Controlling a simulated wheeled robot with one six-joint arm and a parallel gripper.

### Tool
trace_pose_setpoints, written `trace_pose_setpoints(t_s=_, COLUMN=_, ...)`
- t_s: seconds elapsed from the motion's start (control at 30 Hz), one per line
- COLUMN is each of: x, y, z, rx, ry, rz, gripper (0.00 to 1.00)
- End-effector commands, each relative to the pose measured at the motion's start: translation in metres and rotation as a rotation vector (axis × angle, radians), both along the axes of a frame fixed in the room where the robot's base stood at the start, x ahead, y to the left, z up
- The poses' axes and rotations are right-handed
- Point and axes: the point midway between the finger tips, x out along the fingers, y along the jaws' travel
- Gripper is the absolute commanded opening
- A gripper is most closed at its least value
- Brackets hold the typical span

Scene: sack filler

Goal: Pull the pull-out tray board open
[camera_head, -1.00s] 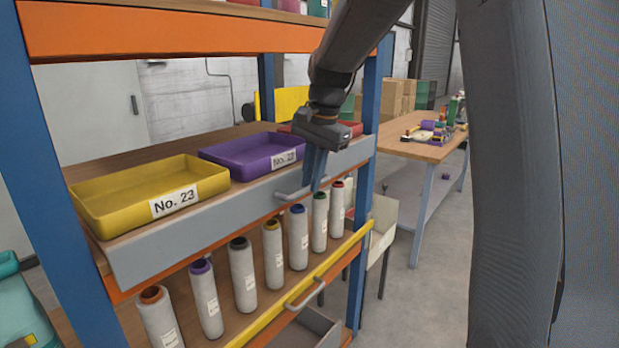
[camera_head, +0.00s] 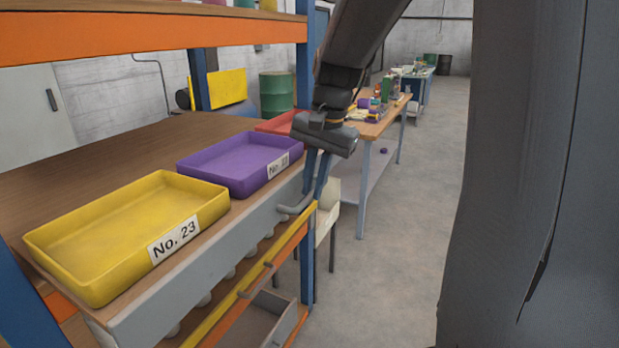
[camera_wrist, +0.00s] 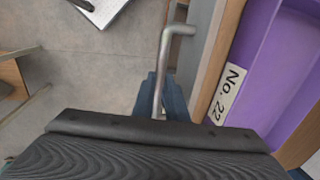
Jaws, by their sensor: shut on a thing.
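The pull-out tray board (camera_head: 40,270) is a wooden board with a grey front panel (camera_head: 200,268), and it juts out from the rack. It carries a yellow tray (camera_head: 120,230), a purple tray (camera_head: 235,165) and a red tray (camera_head: 283,122). A grey bar handle (camera_head: 297,207) sits on the front panel, and it also shows in the wrist view (camera_wrist: 165,70). My gripper (camera_head: 315,190) is shut on the handle, with blue fingers pointing down around it. In the wrist view the fingers (camera_wrist: 160,95) are partly hidden behind my wrist.
A lower shelf with a yellow edge (camera_head: 225,300) and white spools lies under the board. An open grey drawer (camera_head: 272,318) is at the bottom. A chair (camera_head: 325,215) and a workbench (camera_head: 375,125) stand beyond. The floor (camera_head: 400,270) at right is clear.

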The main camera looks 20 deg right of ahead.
Motion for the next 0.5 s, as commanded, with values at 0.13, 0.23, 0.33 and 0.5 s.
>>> trace_pose_setpoints(t_s=0.13, x=-0.001, y=0.0006, z=0.0013, rx=-0.001, ry=-0.004, rz=0.007, gripper=0.0)
trace_pose_setpoints(t_s=0.23, x=-0.0009, y=0.0008, z=0.0012, rx=-0.001, ry=-0.004, rz=0.007, gripper=0.0)
trace_pose_setpoints(t_s=0.33, x=-0.0008, y=0.0008, z=0.0012, rx=-0.001, ry=-0.004, rz=0.007, gripper=0.0)
trace_pose_setpoints(t_s=0.5, x=-0.0007, y=0.0007, z=0.0012, rx=-0.001, ry=-0.004, rz=0.007, gripper=0.27)
